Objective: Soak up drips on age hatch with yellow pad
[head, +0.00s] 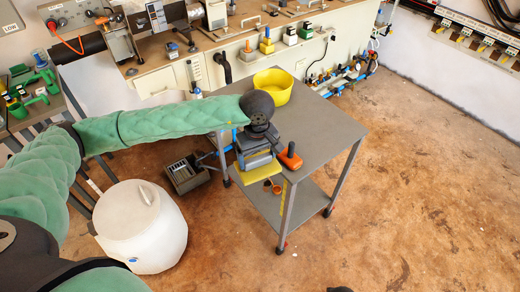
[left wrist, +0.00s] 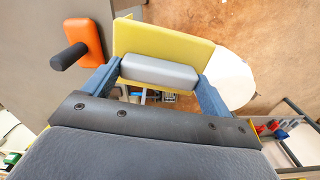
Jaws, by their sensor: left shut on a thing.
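My left gripper (head: 257,160) is shut on the grey grip bar (left wrist: 158,71) of the yellow pad (head: 261,173). In the left wrist view the yellow pad (left wrist: 170,38) lies beyond the two blue fingers, with floor behind it. The pad is in the air at the near-left edge of the grey cart (head: 325,135). A white lidded drum (head: 142,225) stands on the floor to the left, apart from the pad. I cannot tell which surface is the age hatch, and no drips are clear. My right gripper does not show.
An orange pad with a black handle (head: 290,156) lies on the cart close to my left gripper. A yellow bowl (head: 272,86) stands at the cart's back. A grey device (head: 186,174) is on the left. A bench (head: 245,40) runs along the wall. The floor at right is clear.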

